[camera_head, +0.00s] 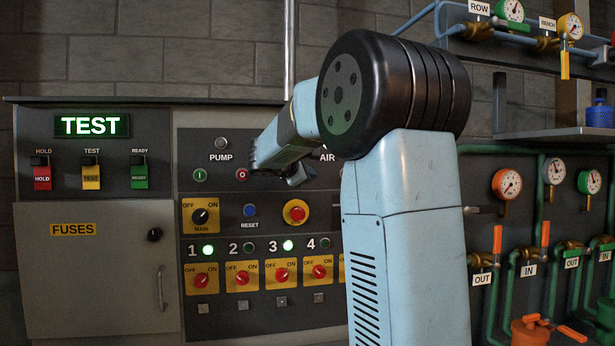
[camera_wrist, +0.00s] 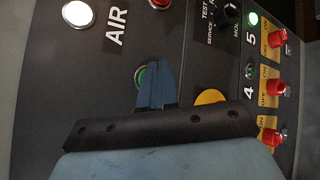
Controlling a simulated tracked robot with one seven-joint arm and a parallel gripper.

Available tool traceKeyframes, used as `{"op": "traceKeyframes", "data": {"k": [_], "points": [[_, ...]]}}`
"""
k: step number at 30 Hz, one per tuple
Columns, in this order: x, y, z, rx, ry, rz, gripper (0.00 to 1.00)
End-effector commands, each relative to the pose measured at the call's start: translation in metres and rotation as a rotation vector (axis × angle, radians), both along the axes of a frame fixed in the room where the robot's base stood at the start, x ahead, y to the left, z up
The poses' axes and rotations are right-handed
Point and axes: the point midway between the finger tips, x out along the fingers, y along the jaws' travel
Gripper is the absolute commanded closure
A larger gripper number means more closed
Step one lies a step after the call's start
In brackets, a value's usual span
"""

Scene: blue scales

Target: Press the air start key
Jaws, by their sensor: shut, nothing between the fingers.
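In the wrist view, the green air start key (camera_wrist: 139,76) shows as a sliver in its pale ring, below the "AIR" label. My gripper (camera_wrist: 155,66), two blue fingers side by side and shut, covers most of it. The tips lie over or just past its right edge; I cannot tell whether they touch it. A round air lamp (camera_wrist: 77,13) beside the label glows white.
A red key (camera_wrist: 159,3) sits at the top of the wrist view. A yellow-ringed red stop button (camera_head: 296,212) and blue reset button (camera_head: 250,210) lie below my gripper. Pump keys (camera_head: 200,175) are left. Several red rotary switches (camera_head: 241,278) line the lower panel.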

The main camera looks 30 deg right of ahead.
Motion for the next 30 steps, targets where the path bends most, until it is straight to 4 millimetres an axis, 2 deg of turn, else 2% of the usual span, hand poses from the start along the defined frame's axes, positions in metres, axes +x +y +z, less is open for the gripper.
{"op": "traceKeyframes", "data": {"k": [5, 21, 30], "points": [[-0.007, 0.002, 0.001, 0.000, -0.001, 0.000, 1.00], [-0.046, 0.013, 0.000, 0.000, -0.001, 0.000, 1.00], [-0.048, 0.014, 0.000, 0.000, -0.001, 0.000, 1.00]]}}
